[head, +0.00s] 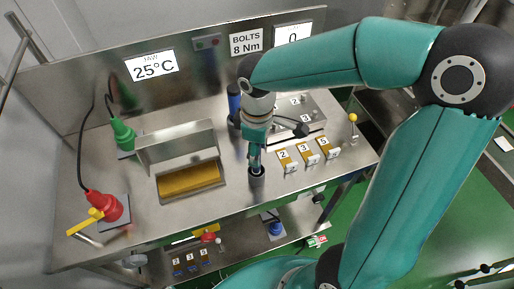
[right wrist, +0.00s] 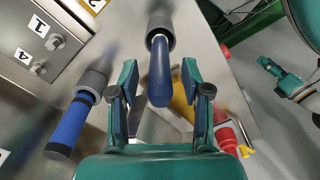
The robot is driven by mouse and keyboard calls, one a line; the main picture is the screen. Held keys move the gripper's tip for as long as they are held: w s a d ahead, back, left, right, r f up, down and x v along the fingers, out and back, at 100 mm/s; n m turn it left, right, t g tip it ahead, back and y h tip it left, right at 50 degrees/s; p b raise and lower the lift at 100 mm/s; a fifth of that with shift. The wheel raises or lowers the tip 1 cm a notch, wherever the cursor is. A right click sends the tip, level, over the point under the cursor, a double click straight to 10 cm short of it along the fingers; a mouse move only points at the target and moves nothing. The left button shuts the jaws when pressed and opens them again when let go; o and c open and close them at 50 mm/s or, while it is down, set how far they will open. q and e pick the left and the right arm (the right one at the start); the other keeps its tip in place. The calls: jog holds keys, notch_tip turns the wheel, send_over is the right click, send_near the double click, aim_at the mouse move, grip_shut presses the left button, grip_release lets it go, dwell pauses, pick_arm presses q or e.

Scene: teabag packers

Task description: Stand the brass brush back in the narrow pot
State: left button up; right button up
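In the head view the pot (head: 257,178) stands near the table's front edge, directly below my right gripper (head: 255,158). In the right wrist view my right gripper (right wrist: 160,70) is open, with one finger on each side of the handle and a visible gap on both sides.
A blue-handled tool (right wrist: 70,125) stands in a grey holder left of the brush in the right wrist view. A tray with yellow contents (head: 190,182) lies left of the pot; numbered blocks (head: 308,153) stand right. Red (head: 109,207) and green (head: 123,134) devices are further left.

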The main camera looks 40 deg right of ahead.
jog(key=shift+r, duration=0.1)
notch_tip(320, 180, up, 12)
jog(key=shift+p, duration=0.45)
dwell(0.5)
